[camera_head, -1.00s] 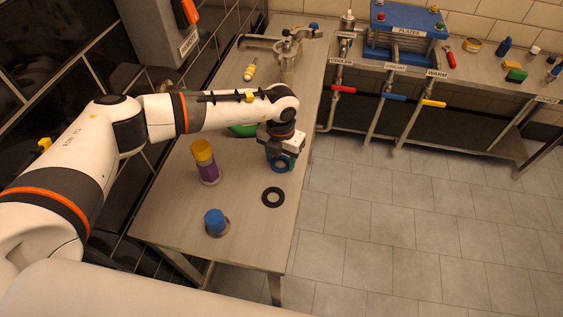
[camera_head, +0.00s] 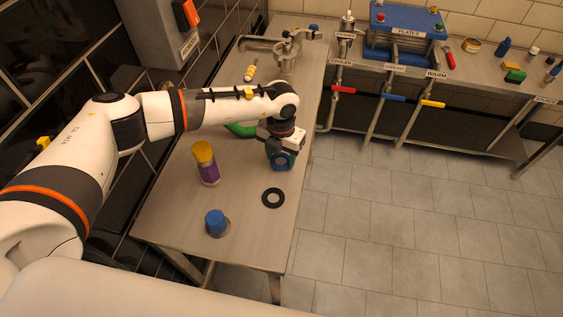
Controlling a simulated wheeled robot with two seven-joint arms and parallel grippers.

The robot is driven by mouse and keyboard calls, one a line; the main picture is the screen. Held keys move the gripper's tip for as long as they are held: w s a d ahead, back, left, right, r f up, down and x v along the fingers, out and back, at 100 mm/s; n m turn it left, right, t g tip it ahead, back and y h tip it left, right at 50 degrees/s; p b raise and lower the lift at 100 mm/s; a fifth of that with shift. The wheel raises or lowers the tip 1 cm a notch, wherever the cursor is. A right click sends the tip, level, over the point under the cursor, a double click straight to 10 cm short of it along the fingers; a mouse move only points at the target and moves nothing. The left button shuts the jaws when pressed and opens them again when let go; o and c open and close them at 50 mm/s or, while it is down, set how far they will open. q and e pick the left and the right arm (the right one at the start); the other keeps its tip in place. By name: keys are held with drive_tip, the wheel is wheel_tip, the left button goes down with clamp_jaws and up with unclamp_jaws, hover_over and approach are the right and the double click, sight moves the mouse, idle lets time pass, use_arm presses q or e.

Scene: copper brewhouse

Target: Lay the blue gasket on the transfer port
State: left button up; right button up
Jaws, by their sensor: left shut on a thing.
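My left gripper (camera_head: 278,150) reaches over the right edge of the steel table (camera_head: 240,180). It is shut on the blue gasket (camera_head: 283,164), a ring that shows just below the jaws. The fingertips are small and partly hidden by the wrist. A metal fitting with clamp arms (camera_head: 287,62) stands at the table's far end, beyond the gripper; I cannot tell whether it is the transfer port. My right gripper is not in view.
A black ring (camera_head: 273,198) lies on the table near the gripper. A purple bottle with a yellow cap (camera_head: 207,165) and a blue-topped piece (camera_head: 215,221) stand to the left. A yellow-handled tool (camera_head: 249,73) lies farther back. Labelled pipes (camera_head: 397,69) line the right counter.

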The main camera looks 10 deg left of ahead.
use_arm(q)
drive_tip(key=shift+r+p, duration=1.75)
drive_tip(key=shift+r, duration=1)
